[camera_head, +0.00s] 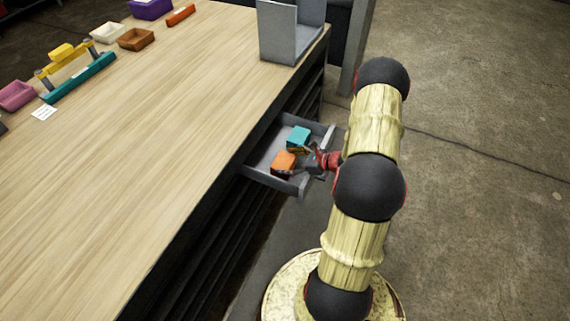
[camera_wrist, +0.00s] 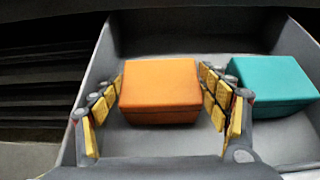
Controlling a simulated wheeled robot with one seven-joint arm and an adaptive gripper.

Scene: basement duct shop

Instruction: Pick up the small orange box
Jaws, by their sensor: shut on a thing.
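The small orange box (camera_head: 284,161) lies in an open grey drawer (camera_head: 262,176) under the workbench. In the wrist view the orange box (camera_wrist: 160,88) sits between the two yellow-padded fingers of my gripper (camera_wrist: 160,100), which is shut on it. The box appears to be still inside the drawer; I cannot tell if it touches the floor of it. In the head view my gripper (camera_head: 297,163) reaches into the drawer from the right, partly hidden by my arm.
A teal box (camera_head: 299,136) lies beside the orange one in the drawer, close to the right finger; it also shows in the wrist view (camera_wrist: 272,82). Drawer walls surround both boxes. The wooden benchtop (camera_head: 130,150) holds trays, a yellow-and-teal rack (camera_head: 76,73) and a grey metal channel (camera_head: 290,32).

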